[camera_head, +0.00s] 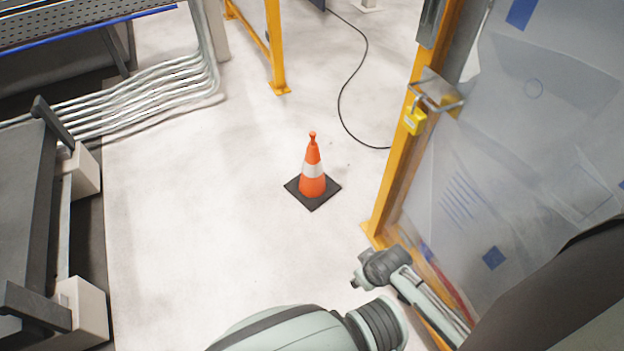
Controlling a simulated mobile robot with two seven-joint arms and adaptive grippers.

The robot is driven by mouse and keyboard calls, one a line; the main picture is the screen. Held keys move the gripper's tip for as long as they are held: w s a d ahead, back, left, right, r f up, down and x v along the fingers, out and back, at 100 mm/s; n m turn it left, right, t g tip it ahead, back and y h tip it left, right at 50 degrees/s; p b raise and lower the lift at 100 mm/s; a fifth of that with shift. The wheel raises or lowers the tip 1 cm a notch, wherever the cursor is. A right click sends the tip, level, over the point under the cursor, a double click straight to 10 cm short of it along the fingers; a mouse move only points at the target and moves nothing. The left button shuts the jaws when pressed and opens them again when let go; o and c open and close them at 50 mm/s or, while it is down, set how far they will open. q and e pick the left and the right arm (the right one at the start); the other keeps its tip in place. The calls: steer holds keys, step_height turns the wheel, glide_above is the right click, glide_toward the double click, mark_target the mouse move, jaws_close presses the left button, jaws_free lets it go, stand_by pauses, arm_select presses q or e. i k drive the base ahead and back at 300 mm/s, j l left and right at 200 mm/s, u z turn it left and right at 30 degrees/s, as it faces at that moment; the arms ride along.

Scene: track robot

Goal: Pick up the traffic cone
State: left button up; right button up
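The orange traffic cone (313,172) with a white band stands upright on its square black base, on the pale floor near the middle of the view. Nothing touches it. At the lower right, a slim grey-green part of my own arm ends in a dark piece (380,268), below and right of the cone and apart from it. This dark end may be my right gripper; its fingers cannot be made out. A larger part of my arm shows at the bottom edge. My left gripper is not in view.
A yellow-framed panel (400,150) with a yellow padlock (414,120) stands right of the cone. A black cable (341,105) lies behind it. Metal pipes (150,95) and a grey rack (35,190) are at left. The floor around the cone is clear.

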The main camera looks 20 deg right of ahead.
mark_target(312, 187)
steer(key=i+j+z, duration=0.1)
steer(key=i+z, duration=0.35)
steer(key=i+j+z, duration=0.2)
steer(key=z, duration=0.25)
steer(key=i+j+z, duration=0.65)
steer(key=j+z, duration=0.25)
steer(key=i+j+z, duration=0.2)
steer(key=j+z, duration=0.25)
steer(key=l, duration=0.1)
